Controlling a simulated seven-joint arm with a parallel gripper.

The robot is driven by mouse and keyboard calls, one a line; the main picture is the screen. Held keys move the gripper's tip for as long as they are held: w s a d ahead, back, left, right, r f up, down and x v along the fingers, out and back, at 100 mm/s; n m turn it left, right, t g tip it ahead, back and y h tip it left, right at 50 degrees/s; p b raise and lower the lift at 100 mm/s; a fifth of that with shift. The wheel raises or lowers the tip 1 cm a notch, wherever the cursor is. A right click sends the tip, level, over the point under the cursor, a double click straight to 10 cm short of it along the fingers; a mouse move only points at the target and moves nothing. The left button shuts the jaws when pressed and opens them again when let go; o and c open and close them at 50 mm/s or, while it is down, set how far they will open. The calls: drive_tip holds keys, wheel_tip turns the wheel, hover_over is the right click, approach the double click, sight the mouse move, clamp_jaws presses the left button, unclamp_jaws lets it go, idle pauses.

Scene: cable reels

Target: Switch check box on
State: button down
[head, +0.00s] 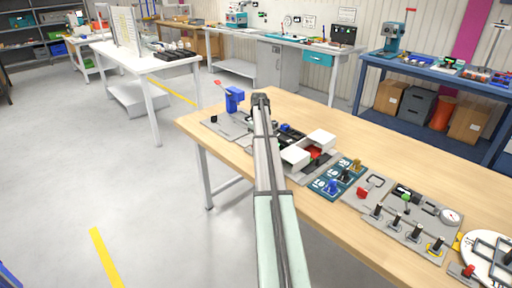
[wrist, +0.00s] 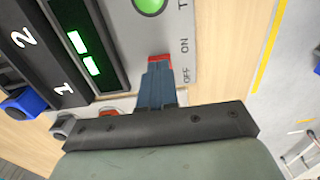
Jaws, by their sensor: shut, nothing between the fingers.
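In the wrist view a grey panel (wrist: 202,22) carries the printed words OFF and ON, a round green button (wrist: 150,4) and a small red switch (wrist: 160,57) beside those words. A dark strip (wrist: 85,40) with lit green bars lies to the left of the button. My gripper (wrist: 157,66) is shut and empty, its blue-grey fingertips right at the red switch and covering part of it. I cannot tell whether they touch, or which way the switch is set. In the head view my gripper (head: 261,97) is over the wooden table's far left part, and my arm hides much of the panel.
In the wrist view a black numbered strip (wrist: 40,55) lies at left. The table's back right is clear.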

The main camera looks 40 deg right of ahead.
drive_tip(key=shift+f, duration=0.65)
drive_tip(key=shift+r, duration=3.55)
drive_tip(key=c, duration=1.9)
unclamp_jaws()
